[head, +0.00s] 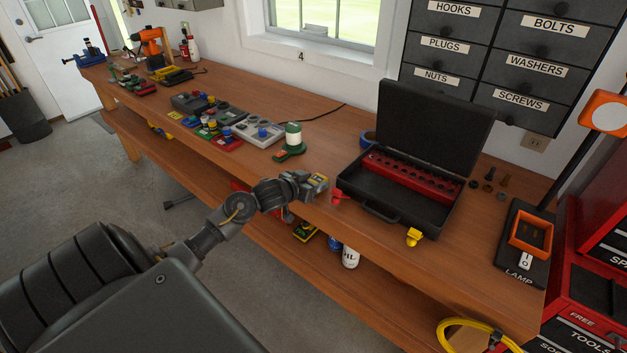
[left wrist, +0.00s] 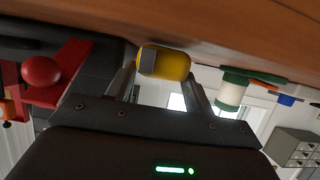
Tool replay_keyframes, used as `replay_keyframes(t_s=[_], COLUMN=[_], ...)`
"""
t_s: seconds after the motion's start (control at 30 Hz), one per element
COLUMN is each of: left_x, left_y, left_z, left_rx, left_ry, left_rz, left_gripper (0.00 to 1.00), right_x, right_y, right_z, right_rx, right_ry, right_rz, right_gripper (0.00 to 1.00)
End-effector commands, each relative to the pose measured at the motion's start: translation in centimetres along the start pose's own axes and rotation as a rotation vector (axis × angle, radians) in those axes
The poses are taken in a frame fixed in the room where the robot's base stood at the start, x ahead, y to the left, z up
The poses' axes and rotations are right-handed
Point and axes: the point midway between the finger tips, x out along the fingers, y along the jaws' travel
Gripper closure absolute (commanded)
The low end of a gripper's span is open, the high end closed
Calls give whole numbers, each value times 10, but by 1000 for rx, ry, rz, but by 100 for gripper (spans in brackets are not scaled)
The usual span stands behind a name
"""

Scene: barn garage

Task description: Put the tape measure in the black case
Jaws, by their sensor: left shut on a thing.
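The black case (head: 362,190) stands open on the workbench, its lid (head: 436,118) raised at the back. A red insert with a row of holes (head: 412,173) lies inside it, and bare dark floor shows in front of the insert. My left gripper (head: 314,186) is just left of the case, at the bench's front edge. It is shut on the yellow tape measure (head: 321,181). In the left wrist view the tape measure (left wrist: 176,64), yellow with a grey patch, sits between the fingertips. My right gripper is not in view.
A red piece (head: 338,197) and a yellow piece (head: 413,237) are at the case's front corners. A green-and-white spool (head: 292,137) and several small devices stand to the left. A lamp base (head: 522,262) is on the right.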

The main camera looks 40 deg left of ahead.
Motion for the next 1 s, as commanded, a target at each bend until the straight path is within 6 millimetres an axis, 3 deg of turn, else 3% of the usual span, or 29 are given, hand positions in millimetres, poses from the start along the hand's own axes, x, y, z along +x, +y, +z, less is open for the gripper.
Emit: replay_keyframes(t_s=[0.23,0.27,0.4,0.7,0.87,1.0], left_x=[2,2,1,2,4,-28], left_y=[0,0,0,0,0,0], left_z=[4,4,3,4,7,6], left_rx=[0,0,0,0,2,5], left_ry=[1,0,0,1,4,1], left_rz=[0,0,0,0,0,1], left_gripper=[74,45,27,26,26,26], right_x=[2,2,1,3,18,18], right_y=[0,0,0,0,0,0], right_z=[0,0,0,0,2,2], right_rx=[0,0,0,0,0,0], right_ry=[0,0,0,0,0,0], right_rz=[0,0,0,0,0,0], right_gripper=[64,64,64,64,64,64])
